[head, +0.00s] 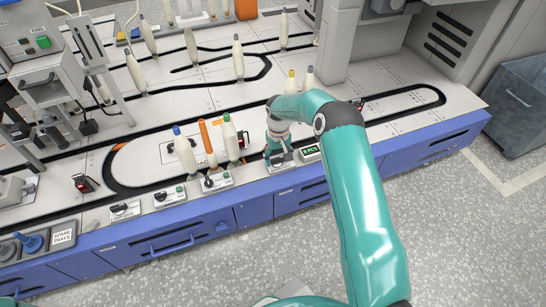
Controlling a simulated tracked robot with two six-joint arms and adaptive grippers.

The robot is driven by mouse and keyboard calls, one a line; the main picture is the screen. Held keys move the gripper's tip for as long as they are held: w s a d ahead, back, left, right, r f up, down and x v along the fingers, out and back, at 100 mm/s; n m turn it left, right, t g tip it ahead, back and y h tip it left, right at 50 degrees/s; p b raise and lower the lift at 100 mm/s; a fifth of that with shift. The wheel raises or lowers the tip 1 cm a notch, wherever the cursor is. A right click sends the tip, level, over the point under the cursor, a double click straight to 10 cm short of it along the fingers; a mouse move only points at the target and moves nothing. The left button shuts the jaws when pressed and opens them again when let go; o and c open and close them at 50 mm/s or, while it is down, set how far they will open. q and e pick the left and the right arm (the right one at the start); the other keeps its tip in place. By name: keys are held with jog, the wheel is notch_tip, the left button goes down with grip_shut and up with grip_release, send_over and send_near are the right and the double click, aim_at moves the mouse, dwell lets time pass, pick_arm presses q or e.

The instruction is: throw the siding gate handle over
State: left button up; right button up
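Several small black handles on white plates line the front edge of the machine top. One is at the left (120,210), one beside it (169,196), and one near the middle (214,181). Another plate (283,161) lies right under my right gripper (278,151). The plate labels are too small to read, so I cannot tell which is the siding gate handle. My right gripper points down over that plate. Its fingertips are small and partly hidden, so contact and finger opening are unclear. My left gripper is not in view.
Bobbins with blue (182,148) and green (229,138) tips stand left of my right gripper, beside an orange post (207,142). More bobbins stand on the black track behind. A small green display (310,151) is close on the right. The track's right end (425,98) is clear.

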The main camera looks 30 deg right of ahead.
aim_at(277, 158)
jog(key=shift+o, duration=0.5)
jog(key=shift+w+r, duration=0.1)
jog(key=shift+r, duration=0.15)
notch_tip(277, 158, up, 12)
jog(key=shift+f, duration=0.2)
